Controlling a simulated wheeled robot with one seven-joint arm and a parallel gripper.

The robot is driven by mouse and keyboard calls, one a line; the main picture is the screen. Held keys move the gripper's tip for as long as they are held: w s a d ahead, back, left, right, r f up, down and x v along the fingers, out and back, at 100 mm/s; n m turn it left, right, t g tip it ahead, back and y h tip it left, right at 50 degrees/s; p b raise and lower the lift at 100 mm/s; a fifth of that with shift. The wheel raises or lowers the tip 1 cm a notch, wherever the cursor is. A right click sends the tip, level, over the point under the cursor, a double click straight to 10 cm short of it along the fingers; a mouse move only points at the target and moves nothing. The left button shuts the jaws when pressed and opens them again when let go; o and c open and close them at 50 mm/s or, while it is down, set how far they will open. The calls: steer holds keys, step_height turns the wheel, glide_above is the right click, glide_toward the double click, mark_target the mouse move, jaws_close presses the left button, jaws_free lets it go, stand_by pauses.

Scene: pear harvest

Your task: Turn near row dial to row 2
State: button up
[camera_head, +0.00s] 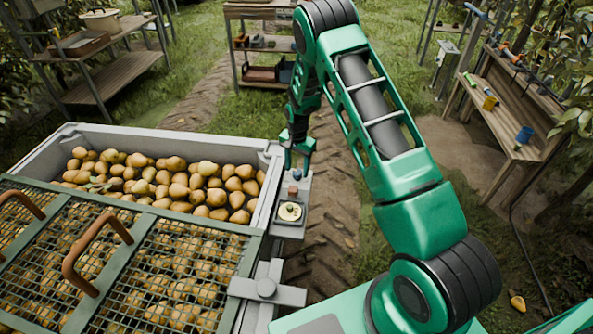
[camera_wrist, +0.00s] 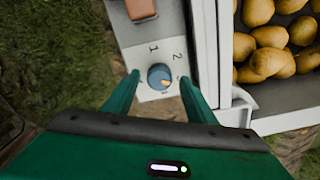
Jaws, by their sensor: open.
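The near row dial (camera_wrist: 158,76) is a round blue knob on a pale plate (camera_wrist: 151,95) in the wrist view. Its orange pointer mark sits at the knob's lower right, away from the printed 1 and 2 above it. Another mark to the right is partly hidden by a finger. My gripper (camera_wrist: 160,78) is open, with one green finger on each side of the knob; I cannot tell whether they touch it. In the head view my gripper (camera_head: 299,154) is over the small blue dial (camera_head: 297,173) on the bin's right side.
A grey bin (camera_head: 200,138) full of pears stands left, its wall close beside the dial. A green mesh lid (camera_head: 156,213) with brown handles covers its near part. A reddish block (camera_wrist: 140,8) and a round pale gauge (camera_head: 290,211) are near the dial. Grass and dirt lie right.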

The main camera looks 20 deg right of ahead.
steer(key=shift+f, duration=0.4)
steer(key=c, duration=1)
steer(key=shift+c, duration=0.2)
steer(key=shift+n, duration=0.4)
steer(key=n, duration=1)
steer(key=shift+d+n, duration=0.1)
steer(key=shift+n, duration=0.3)
